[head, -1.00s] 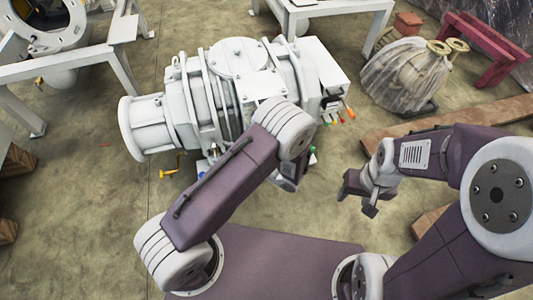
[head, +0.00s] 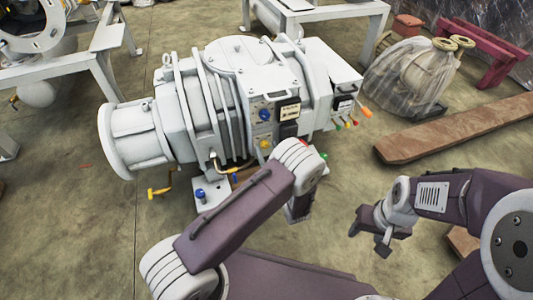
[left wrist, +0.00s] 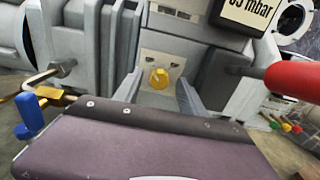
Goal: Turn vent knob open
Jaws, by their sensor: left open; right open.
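A yellow knob (head: 265,144) sits on the front panel of the white vacuum pump (head: 215,85), below a blue knob (head: 263,115). I cannot tell from a label which knob is the vent knob. In the left wrist view the yellow knob (left wrist: 159,78) is on a light plate, framed between the fingers of my open left gripper (left wrist: 156,92). The gripper appears short of the knob and holds nothing. In the head view my left arm hides most of this gripper. My right gripper (head: 367,232) is open and empty over the floor, away from the pump.
A display (left wrist: 250,14) reading mbar and a red handle (left wrist: 295,78) are close on the right in the left wrist view. A blue-handled valve (left wrist: 30,115) is at left. Coloured levers (head: 352,120) stick out at the pump's right end. A wooden beam (head: 460,128) lies on the floor at right.

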